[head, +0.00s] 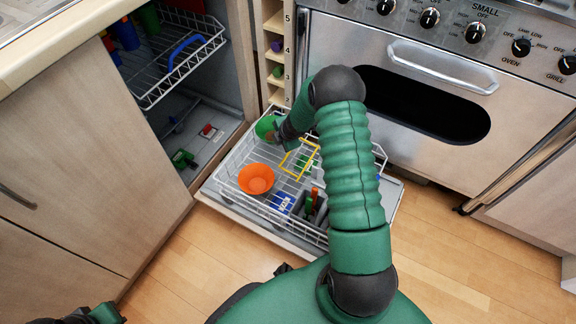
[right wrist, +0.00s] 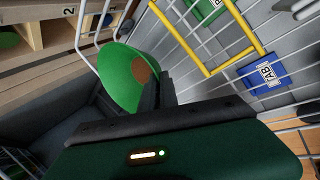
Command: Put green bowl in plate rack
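The green bowl (head: 265,126) is at the back left corner of the pulled-out lower dishwasher rack (head: 226,160). In the right wrist view the green bowl (right wrist: 118,78) lies just beyond my fingers, its open side facing them. My right gripper (head: 279,137) is at the bowl's right side. In the right wrist view its dark fingers (right wrist: 160,88) are close together at the bowl's rim and appear shut on it. My left gripper (head: 75,319) only shows at the bottom left edge, mostly cut off.
An orange bowl (head: 256,179), a yellow wire frame (head: 300,158) and a cutlery basket (head: 312,206) are in the lower rack. The upper rack (head: 150,84) holds several cups. The oven (head: 430,100) stands at right, numbered shelves (head: 275,50) behind. Wooden floor is free in front.

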